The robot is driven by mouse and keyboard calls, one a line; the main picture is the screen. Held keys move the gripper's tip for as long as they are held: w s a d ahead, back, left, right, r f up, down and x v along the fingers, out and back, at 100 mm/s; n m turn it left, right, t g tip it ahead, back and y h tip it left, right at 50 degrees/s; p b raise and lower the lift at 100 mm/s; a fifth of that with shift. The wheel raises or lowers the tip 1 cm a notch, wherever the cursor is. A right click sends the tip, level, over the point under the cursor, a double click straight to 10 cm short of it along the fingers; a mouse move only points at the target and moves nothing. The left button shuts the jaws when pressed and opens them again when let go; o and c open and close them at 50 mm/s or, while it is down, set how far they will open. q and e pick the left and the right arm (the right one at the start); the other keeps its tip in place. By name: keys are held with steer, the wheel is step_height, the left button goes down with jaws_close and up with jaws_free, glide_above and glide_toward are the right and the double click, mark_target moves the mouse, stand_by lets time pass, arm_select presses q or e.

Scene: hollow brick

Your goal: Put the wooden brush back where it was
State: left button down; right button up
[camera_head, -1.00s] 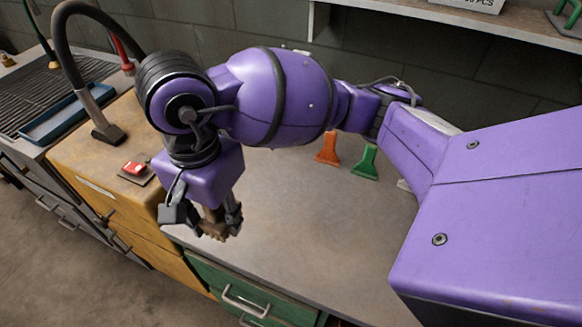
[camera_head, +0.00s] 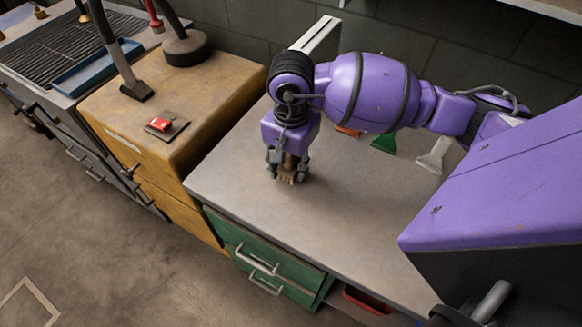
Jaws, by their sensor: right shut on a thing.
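The wooden brush (camera_head: 288,172) is small and brown, with its lower end showing between my fingers. My right gripper (camera_head: 288,174) is shut on it and points down over the left part of the grey worktop (camera_head: 330,215). The brush's upper part is hidden by the gripper. I cannot tell whether its lower end touches the worktop or hangs just above it. My left gripper is not in view.
A green scraper (camera_head: 384,141), a whitish scraper (camera_head: 434,155) and a partly hidden orange one (camera_head: 347,130) lie behind my arm. A yellow cabinet (camera_head: 205,110) with a red button (camera_head: 160,124) adjoins on the left. The worktop's front is clear.

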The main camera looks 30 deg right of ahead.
steer(key=shift+f, duration=0.75)
steer(key=shift+f, duration=0.15)
steer(key=o, duration=1.1)
step_height(320, 180, up, 12)
steer(key=shift+r, duration=0.15)
steer(key=shift+s, duration=0.15)
